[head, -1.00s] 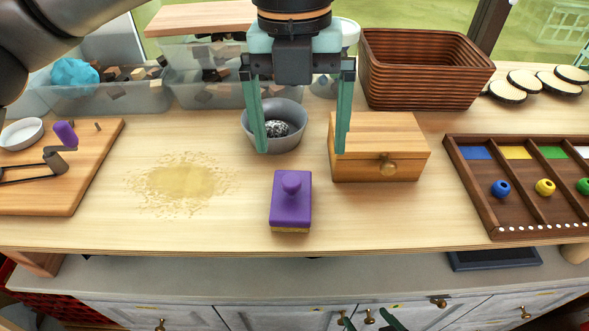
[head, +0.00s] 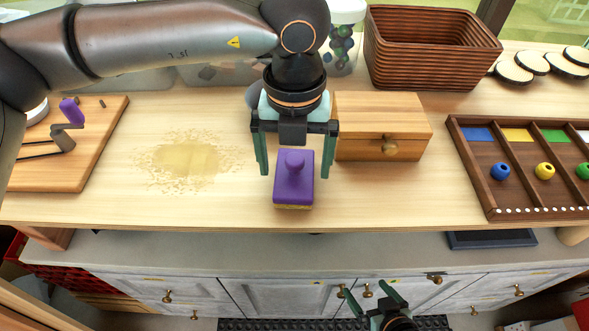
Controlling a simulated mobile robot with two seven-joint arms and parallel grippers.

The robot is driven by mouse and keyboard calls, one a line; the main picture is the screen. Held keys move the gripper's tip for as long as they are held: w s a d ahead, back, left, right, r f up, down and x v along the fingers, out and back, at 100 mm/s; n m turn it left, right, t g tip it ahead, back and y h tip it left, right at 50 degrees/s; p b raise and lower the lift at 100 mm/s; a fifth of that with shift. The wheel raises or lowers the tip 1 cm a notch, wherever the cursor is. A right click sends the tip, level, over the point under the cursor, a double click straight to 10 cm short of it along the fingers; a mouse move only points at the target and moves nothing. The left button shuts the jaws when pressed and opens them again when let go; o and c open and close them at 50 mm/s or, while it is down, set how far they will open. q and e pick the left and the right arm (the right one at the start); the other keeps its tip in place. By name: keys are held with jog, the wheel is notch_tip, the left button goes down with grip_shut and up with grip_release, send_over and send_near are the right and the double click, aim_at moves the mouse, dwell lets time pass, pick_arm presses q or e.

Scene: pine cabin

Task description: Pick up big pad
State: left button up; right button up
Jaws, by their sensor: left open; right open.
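The big pad (head: 293,188) is a purple block with a round knob on top and a yellowish underside. It rests on the wooden worktop (head: 235,205), near its front edge. My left gripper (head: 295,172) is open above the pad, with one green finger on each side of it. I cannot tell whether the fingers touch it. My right gripper (head: 378,300) is open and empty, low in front of the cabinet drawers.
A wooden box (head: 377,115) stands just right of the pad. A sorting tray (head: 470,165) with coloured beads lies further right. A brown basket (head: 425,60) stands behind. A yellowish spill (head: 185,158) marks the worktop at left, beside a board with a crank (head: 85,155).

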pick_arm(q)
jog(key=shift+f, duration=0.35)
jog(key=shift+c, duration=0.2)
jog(key=c, duration=1.3)
jog(key=shift+o, duration=0.2)
jog(key=shift+r, duration=0.15)
jog(key=shift+r, duration=0.2)
notch_tip(320, 180, up, 2)
jog(key=s+a+r+b, duration=0.2)
jog(key=s+r+b, duration=0.1)
jog(key=s+r, duration=0.7)
jog(key=s, duration=0.3)
jog(key=shift+s+a+r+b, duration=0.2)
jog(key=shift+s+a+b, duration=0.1)
jog(key=shift+s+a, duration=0.1)
